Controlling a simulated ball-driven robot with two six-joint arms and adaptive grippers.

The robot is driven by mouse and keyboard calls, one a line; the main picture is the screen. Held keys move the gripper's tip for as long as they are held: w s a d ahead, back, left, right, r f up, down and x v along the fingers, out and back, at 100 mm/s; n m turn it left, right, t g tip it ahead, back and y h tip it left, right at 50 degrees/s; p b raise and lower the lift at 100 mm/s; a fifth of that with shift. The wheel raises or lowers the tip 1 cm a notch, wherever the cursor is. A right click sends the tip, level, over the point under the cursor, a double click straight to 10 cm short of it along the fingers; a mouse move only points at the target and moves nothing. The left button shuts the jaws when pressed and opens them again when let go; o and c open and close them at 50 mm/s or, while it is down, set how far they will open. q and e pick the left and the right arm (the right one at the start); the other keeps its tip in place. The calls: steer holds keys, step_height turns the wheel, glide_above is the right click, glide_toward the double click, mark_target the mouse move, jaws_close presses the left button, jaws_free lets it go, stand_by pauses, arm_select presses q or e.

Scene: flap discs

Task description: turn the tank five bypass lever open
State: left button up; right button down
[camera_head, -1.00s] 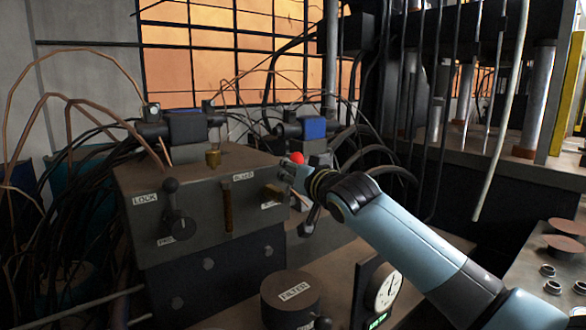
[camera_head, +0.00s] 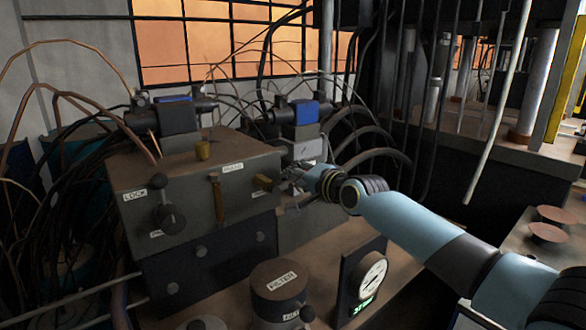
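My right gripper (camera_head: 291,186) is at the right end of a grey valve block (camera_head: 190,200), beside a small brass fitting (camera_head: 263,182). Its fingers are small and dark here, so I cannot tell whether they are open or touch anything. A black-knobbed lever (camera_head: 165,204) is on the block's front face, with a LOCK label above it and a partly legible label below. A brown upright handle (camera_head: 216,197) is to its right, near a label I cannot read surely. I read no label for tank five bypass. The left gripper is not in view.
Blue-topped valves (camera_head: 180,115) sit on and behind the block. Cables and hoses crowd the left and back. A pale slanted rod (camera_head: 497,105) hangs at right.

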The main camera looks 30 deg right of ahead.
steer(key=shift+s+d+f+m+y+b, duration=0.1)
steer(key=shift+f+m+y+b, duration=0.3)
steer(key=shift+f+m, duration=0.35)
steer(key=shift+s+d+f+m+y+b, duration=0.1)
steer(key=shift+f+m+y+b, duration=0.1)
steer(key=shift+f+m+b, duration=0.5)
steer(key=shift+a+m, duration=0.1)
steer(key=shift+m, duration=0.15)
steer(key=c, duration=1.3)
jaws_free()
steer(key=shift+s+d+r, duration=0.2)
steer(key=shift+s+r, duration=0.05)
steer(key=shift+s, duration=0.05)
steer(key=shift+o, duration=1.4)
steer(key=shift+d, duration=0.1)
steer(key=shift+w+r, duration=0.1)
steer(key=a+v, duration=0.1)
steer(key=v, duration=1.1)
steer(key=shift+d, duration=0.4)
